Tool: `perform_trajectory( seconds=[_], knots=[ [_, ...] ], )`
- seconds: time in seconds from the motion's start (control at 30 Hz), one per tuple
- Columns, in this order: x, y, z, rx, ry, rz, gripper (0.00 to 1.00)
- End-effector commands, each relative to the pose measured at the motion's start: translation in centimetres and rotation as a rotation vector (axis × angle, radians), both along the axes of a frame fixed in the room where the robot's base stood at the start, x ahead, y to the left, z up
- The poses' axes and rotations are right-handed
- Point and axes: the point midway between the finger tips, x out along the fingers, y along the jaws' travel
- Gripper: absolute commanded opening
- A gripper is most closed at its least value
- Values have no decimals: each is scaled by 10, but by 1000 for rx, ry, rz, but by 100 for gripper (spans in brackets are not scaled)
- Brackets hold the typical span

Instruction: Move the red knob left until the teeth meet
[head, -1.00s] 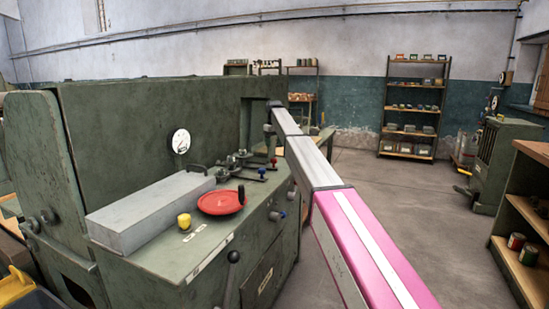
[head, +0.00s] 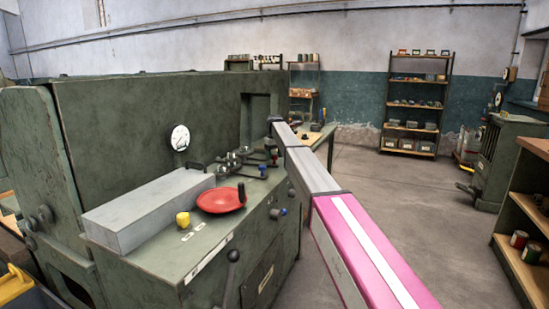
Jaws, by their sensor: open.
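The green machine (head: 120,130) fills the left. On its top, by the recess, are several small levers and grey round parts (head: 233,160). A small red knob (head: 274,153) is among them, beside a blue-tipped lever (head: 262,168). My arm reaches in from the lower right, and its far end is over this spot. My gripper (head: 273,143) is small and dark below the arm's end, close to the red knob; it is open. I cannot tell whether it touches the knob. No teeth can be made out.
A red handwheel (head: 221,200), a yellow knob (head: 183,219) and a long grey block (head: 150,208) are on the machine top. A shelf rack (head: 417,105) stands at the back wall. A wooden shelf (head: 525,265) is at right. The floor between is clear.

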Motion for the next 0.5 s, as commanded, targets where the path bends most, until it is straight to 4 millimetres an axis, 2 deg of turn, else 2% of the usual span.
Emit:
perform_trajectory(
  seconds=[0.1,0.33,0.37,0.5],
  knots=[
    [0,0,-7,0,0,0,64],
    [0,0,-8,0,0,0,64],
    [0,0,-8,0,0,0,58],
    [0,0,-8,0,0,0,12]
  ],
)
